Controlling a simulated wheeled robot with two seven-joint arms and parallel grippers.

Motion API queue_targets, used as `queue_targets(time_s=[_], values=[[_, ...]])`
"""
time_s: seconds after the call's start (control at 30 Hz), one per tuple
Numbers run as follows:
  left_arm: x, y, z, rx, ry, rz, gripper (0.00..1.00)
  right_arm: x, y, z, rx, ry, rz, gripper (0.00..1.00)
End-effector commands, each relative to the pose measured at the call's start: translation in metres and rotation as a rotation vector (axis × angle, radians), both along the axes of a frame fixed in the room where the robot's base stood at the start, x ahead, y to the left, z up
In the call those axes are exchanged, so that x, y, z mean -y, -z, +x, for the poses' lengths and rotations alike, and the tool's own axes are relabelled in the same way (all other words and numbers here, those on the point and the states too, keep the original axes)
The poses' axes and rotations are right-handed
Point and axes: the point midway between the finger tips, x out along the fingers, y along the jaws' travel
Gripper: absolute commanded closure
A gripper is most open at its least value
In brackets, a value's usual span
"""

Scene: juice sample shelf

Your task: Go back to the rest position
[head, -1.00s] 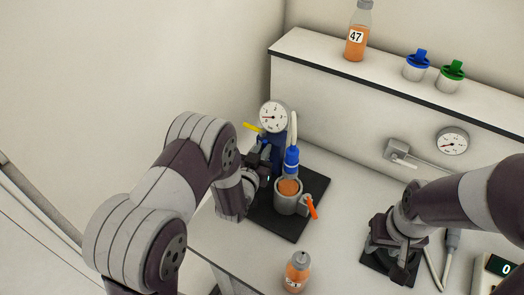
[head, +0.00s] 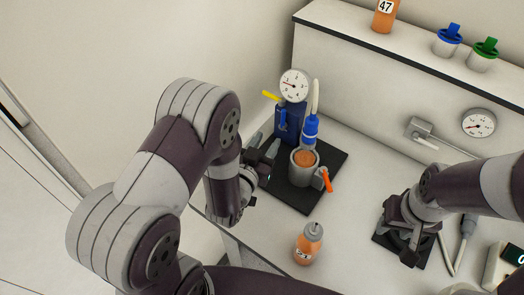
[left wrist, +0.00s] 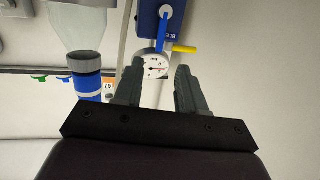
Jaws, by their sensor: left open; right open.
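My left gripper (head: 264,152) is open and empty, just left of the apparatus on the black mat (head: 290,195). The left wrist view shows its two fingers (left wrist: 157,88) apart with nothing between them. The apparatus has a blue stand (head: 289,122), a dial gauge (head: 294,84) with a yellow lever, and a grey cup (head: 303,168) of orange liquid with an orange handle. A blue-collared probe (head: 310,130) stands above the cup. My right gripper (head: 405,240) is low over a second dark mat at right; its fingertips are hard to make out.
An orange bottle (head: 308,244) stands near the bench's front edge. The back shelf (head: 350,38) carries bottle 47 (head: 384,15), a blue-lidded jar (head: 447,40) and a green-lidded jar (head: 483,54). A wall gauge (head: 478,123) and a grey valve (head: 430,130) are at right.

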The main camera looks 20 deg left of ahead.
Motion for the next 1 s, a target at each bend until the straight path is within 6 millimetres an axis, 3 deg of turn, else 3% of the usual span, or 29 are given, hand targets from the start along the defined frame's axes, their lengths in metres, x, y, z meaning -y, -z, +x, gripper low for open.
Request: queue_targets(time_s=[0.2,0.73,0.77,0.87,0.9,1.0], values=[[-0.004,-0.003,-0.025,0.0,0.0,0.0,0.6,0.0,0.005,0.0,0.0,0.0,0.0,0.57],[-0.004,-0.001,-0.026,-0.013,0.0,0.002,0.6,0.0,0.004,0.0,0.0,0.0,0.0,0.57],[-0.004,0.004,-0.027,-0.036,-0.001,0.004,0.6,0.0,0.004,0.0,0.0,0.0,0.0,0.57],[-0.006,0.045,-0.04,-0.246,-0.002,0.034,0.6,0.0,0.004,0.0,0.0,0.0,0.0,0.57],[-0.008,0.064,-0.049,-0.372,-0.003,0.053,0.6,0.0,0.004,0.0,0.0,0.0,0.0,0.57],[-0.015,0.093,-0.077,-0.716,-0.016,0.098,0.6,0.0,0.004,0.0,0.0,0.0,0.0,0.57]])
